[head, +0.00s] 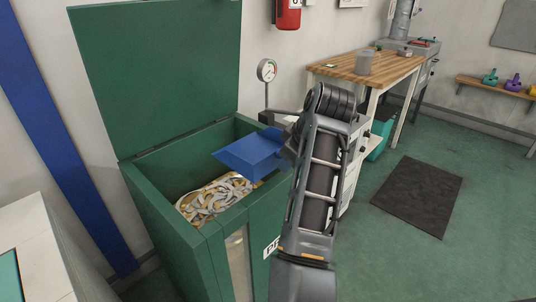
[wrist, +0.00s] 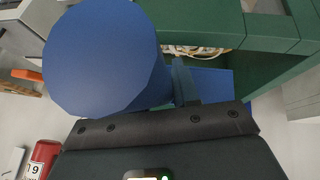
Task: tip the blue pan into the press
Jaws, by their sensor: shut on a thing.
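The blue pan (head: 252,153) is in my gripper (head: 284,143), held above the open top of the green press (head: 150,190) near its right wall. The pan looks tilted; I cannot see whether anything is in it. Tangled pale and yellow tape (head: 212,198) lies inside the press. In the wrist view, a large round blue part (wrist: 105,58) fills the upper left, and more blue (wrist: 213,84) shows beyond the finger. My gripper is shut on the pan; the exact grip is partly hidden by my arm.
The press's lid (head: 155,70) stands open at the back. A pressure gauge (head: 267,70) is behind the press. A wooden-topped bench (head: 368,66) stands to the right, with a dark mat (head: 408,195) on the floor. A pale cabinet (head: 40,250) is at left front.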

